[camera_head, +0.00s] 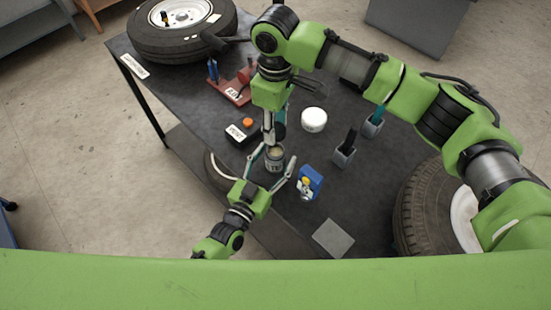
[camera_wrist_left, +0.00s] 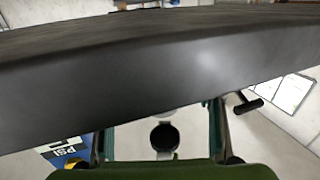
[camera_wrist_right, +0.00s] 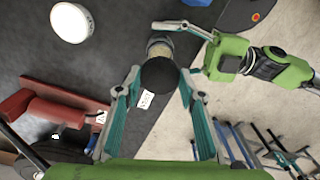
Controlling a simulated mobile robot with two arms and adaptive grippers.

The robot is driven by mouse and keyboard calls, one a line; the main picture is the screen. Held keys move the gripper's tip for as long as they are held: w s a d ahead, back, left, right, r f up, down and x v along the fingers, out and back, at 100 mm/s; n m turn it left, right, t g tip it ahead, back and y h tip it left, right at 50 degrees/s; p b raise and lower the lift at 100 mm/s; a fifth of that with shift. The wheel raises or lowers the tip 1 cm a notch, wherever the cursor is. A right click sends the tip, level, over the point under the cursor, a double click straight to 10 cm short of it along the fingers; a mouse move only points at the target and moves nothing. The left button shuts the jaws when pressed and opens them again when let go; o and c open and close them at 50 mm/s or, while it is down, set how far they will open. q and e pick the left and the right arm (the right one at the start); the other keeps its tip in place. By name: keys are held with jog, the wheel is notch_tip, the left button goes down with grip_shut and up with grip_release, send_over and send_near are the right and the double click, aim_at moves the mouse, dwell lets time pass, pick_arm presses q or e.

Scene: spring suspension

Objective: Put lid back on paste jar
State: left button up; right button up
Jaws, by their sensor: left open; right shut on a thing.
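The paste jar (camera_head: 274,160) stands upright near the table's front edge, its pale top showing. My left gripper (camera_head: 271,170) is open, its fingers on either side of the jar; I cannot tell if they touch it. My right gripper (camera_head: 272,137) comes down from above and is shut on a dark round lid (camera_head: 280,131). In the right wrist view the lid (camera_wrist_right: 160,75) sits between the fingertips and partly covers the jar (camera_wrist_right: 160,46). The lid appears close to the jar but not on it. In the left wrist view a dark round shape (camera_wrist_left: 164,137) shows between the fingers.
A white round tub (camera_head: 314,120) and a blue box (camera_head: 310,182) stand right of the jar. A black box with an orange button (camera_head: 240,131) is at its left. Grey holders (camera_head: 345,154) stand further right. A grey square plate (camera_head: 333,238) lies at the front.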

pick_arm(q)
jog(key=shift+c, duration=0.4)
jog(key=c, duration=1.6)
pick_arm(e)
send_over(275, 153)
jog(key=shift+d+f, duration=0.1)
jog(key=shift+f, duration=2.4)
jog(key=shift+f, duration=0.85)
pick_arm(q)
grip_shut()
pick_arm(e)
jog(key=shift+f, duration=0.6)
